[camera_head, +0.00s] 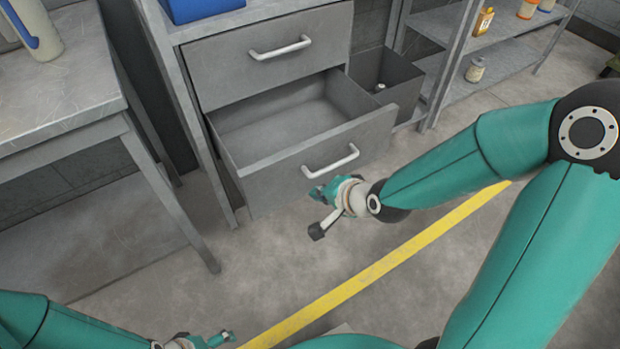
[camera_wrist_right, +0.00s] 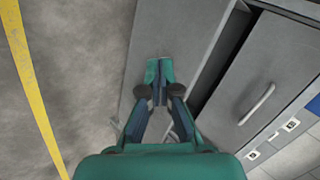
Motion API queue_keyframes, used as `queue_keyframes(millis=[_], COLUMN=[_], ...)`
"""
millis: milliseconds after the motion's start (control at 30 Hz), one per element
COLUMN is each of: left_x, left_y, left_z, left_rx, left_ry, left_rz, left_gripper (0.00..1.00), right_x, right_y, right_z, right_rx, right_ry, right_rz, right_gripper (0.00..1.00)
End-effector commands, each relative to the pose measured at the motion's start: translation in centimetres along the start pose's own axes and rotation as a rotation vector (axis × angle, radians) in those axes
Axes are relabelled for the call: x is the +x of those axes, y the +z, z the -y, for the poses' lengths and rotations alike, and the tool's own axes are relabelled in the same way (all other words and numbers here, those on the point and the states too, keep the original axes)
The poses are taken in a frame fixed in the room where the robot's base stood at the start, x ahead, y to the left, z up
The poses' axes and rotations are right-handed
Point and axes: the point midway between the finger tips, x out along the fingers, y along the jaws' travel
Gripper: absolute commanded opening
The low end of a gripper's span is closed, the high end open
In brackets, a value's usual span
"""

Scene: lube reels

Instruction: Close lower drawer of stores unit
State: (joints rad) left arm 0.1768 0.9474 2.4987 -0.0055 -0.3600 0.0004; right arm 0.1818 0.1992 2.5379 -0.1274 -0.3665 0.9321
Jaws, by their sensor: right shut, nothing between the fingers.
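The grey stores unit (camera_head: 185,85) has its lower drawer (camera_head: 310,168) pulled out. The drawer is empty inside, and its front bears a pale bar handle (camera_head: 331,160). The upper drawer (camera_head: 225,62) above it is shut. My right gripper (camera_head: 318,194) is just in front of the lower drawer's face, below and left of the handle; I cannot tell whether it touches. In the right wrist view the fingers (camera_wrist_right: 159,72) are together and empty, over a grey panel. My left gripper (camera_head: 222,338) is at the bottom edge, partly cut off; its jaws are unclear.
A grey workbench (camera_head: 60,95) stands at the left. A dark open bin (camera_head: 400,75) stands right of the drawers, near shelving (camera_head: 500,75) with small containers. A blue box (camera_head: 200,10) sits on top of the unit. The floor ahead, with a yellow line (camera_head: 385,265), is clear.

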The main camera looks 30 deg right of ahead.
Motion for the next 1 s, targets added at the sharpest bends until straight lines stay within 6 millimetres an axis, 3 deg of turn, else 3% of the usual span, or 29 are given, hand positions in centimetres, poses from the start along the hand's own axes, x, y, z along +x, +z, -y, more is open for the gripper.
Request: queue_keyframes(millis=[33, 200, 300, 533, 867, 900, 1000], left_x=[3.2, 6.5, 7.3, 6.6, 3.1, 4.1, 4.6], left_y=[0.0, -0.1, -0.1, -0.1, -0.1, -0.1, 0.0], left_z=[1.2, 2.3, 2.6, 2.4, 1.1, 1.5, 1.7], left_rx=[0.0, 0.0, 0.0, 0.0, 0.0, 0.001, 0.0], left_ry=[0.0, 0.0, 0.0, 0.0, 0.0, 0.0, 0.0], left_rz=[0.0, -0.001, -0.001, -0.001, -0.001, -0.002, 0.0], left_gripper=[1.0, 1.0, 1.0, 1.0, 1.0, 1.0, 1.0], right_x=[0.7, -1.2, -2.1, -2.6, -0.7, 0.9, 3.1], right_y=[-1.0, -3.3, -4.0, -4.5, -4.8, -4.9, -5.3], right_z=[-0.8, 0.1, 0.4, 1.1, 1.6, 1.4, 1.8], right_rx=[0.058, 0.223, 0.278, 0.313, 0.311, 0.31, 0.308], right_ry=[-0.051, -0.175, -0.217, -0.24, -0.233, -0.238, -0.239], right_rz=[-0.044, -0.126, -0.147, -0.155, -0.152, -0.152, -0.153], right_gripper=[0.0, 0.0, 0.0, 0.0, 0.0, 0.0, 0.0])
